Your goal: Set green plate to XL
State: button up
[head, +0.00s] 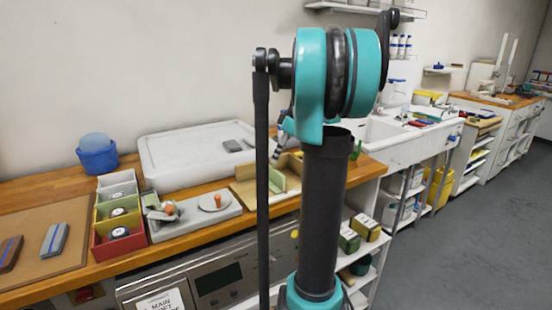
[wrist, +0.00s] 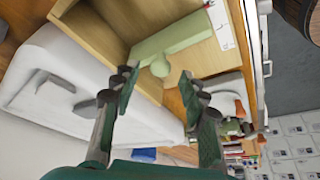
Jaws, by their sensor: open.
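The green plate (wrist: 178,33) is a long pale-green bar with a rounded knob (wrist: 160,67) on its side, set in a light wooden fixture (wrist: 105,28). In the head view the green plate (head: 293,165) shows partly behind my arm, on the fixture (head: 243,190) at the bench edge. A white strip (wrist: 222,27) with a red mark lies at the plate's far end in the wrist view; its lettering is unreadable. My gripper (wrist: 158,90) is open and empty. The knob appears between and beyond its fingertips, with no visible contact.
A sink (head: 385,130) is at right; grey floor (head: 460,230) is open.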

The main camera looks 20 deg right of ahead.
jog(key=shift+x, duration=0.95)
grip_shut()
